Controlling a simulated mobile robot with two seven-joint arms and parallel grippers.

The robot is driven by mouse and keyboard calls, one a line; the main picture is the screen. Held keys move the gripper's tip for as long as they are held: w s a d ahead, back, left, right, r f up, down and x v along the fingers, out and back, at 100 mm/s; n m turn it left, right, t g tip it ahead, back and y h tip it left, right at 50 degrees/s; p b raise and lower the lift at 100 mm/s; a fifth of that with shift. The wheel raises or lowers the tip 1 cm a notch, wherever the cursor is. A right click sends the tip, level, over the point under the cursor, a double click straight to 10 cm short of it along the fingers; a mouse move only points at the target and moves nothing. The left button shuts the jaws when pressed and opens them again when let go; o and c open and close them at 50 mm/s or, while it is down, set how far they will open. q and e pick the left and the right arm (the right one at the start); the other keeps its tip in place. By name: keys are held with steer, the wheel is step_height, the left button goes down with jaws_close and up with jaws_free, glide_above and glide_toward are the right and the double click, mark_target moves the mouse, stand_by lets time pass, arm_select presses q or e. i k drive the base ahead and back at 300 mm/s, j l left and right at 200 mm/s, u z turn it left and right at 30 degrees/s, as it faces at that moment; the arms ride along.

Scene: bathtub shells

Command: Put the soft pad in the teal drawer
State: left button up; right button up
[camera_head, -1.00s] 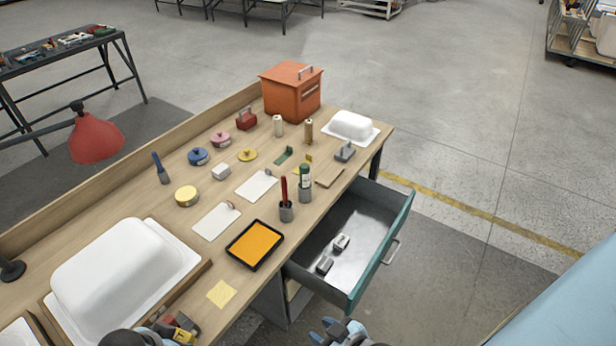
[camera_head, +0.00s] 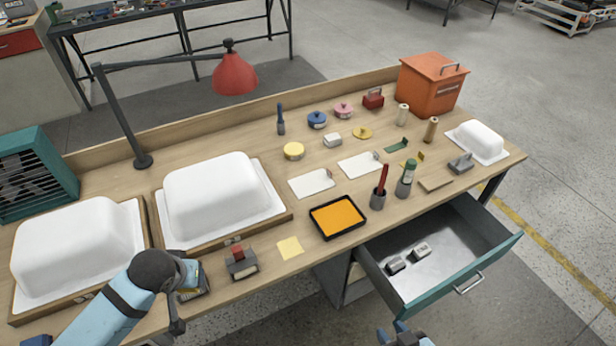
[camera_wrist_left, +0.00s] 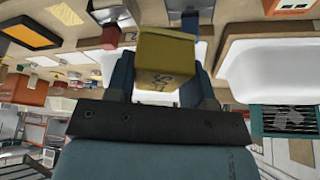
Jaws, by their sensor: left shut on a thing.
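My left gripper (camera_head: 186,282) is shut on a yellow block with dark markings, which may be the soft pad. The block (camera_wrist_left: 165,62) sits between the blue fingers in the left wrist view. In the head view the left gripper is at the bench's front edge, partly hidden by its own wrist. The teal drawer (camera_head: 462,284) is pulled open at the right front of the bench. Two small grey blocks (camera_head: 397,265) (camera_head: 422,250) lie inside it. My right gripper (camera_head: 402,338) shows only in part at the bottom edge, near the drawer; its jaws are unclear.
A grey block with a red top (camera_head: 241,264) stands right of the left gripper. A yellow note (camera_head: 290,248) and a black tray with an orange inside (camera_head: 338,217) lie between it and the drawer. White tub shells (camera_head: 215,195) fill the bench's left. A lamp (camera_head: 235,74) overhangs.

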mark_target(435, 244)
steer(key=k+l, duration=0.1)
steer(key=l, duration=0.2)
steer(key=k+l, duration=0.1)
steer(key=l, duration=0.2)
steer(key=l+u, duration=0.1)
steer(key=l, duration=0.2)
steer(key=l+u, duration=0.1)
steer(key=l, duration=0.35)
steer(key=k+l, duration=0.15)
steer(key=l, duration=0.3)
steer(key=l+u, duration=0.2)
steer(key=l, duration=0.75)
steer(key=i+l+u, duration=0.1)
steer(key=l, duration=0.5)
steer(key=i+l+u, duration=0.1)
steer(key=l, duration=0.5)
steer(key=i+l+u, duration=0.1)
steer(key=l, duration=0.55)
steer(key=i+l+u, duration=0.15)
steer(key=i+l, duration=0.5)
